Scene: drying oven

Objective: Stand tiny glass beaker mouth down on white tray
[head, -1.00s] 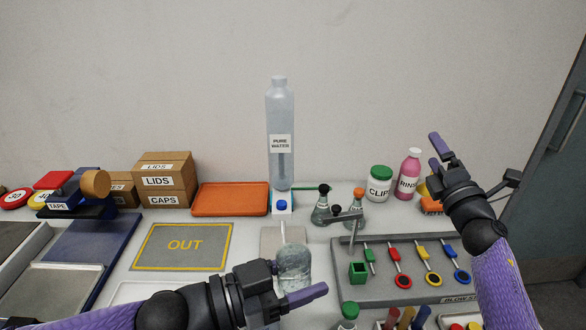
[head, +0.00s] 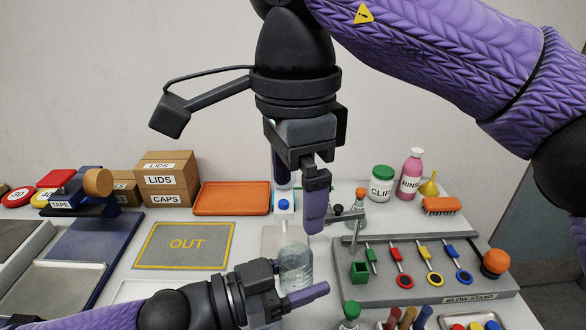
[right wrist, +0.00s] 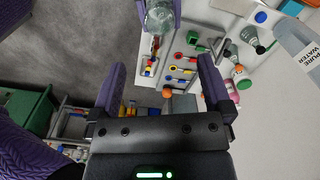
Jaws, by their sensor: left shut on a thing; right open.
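The tiny glass beaker (head: 296,262) is clear and held in my left gripper (head: 298,279), whose purple fingers close around its lower part. It also shows at the top of the right wrist view (right wrist: 160,14). I cannot tell which way its mouth faces. My right gripper (head: 316,205) is open and empty, pointing down above and slightly right of the beaker; the right wrist view shows its spread fingers (right wrist: 162,62). The white tray (head: 128,288) lies at the front left, largely hidden by my left arm; no object shows on its visible part.
A grey blow stand (head: 430,285) with coloured clips is at the right. A grey OUT mat (head: 150,250), orange tray (head: 232,198) and cardboard boxes (head: 165,180) are at the left and back. My right arm hides most of the water bottle.

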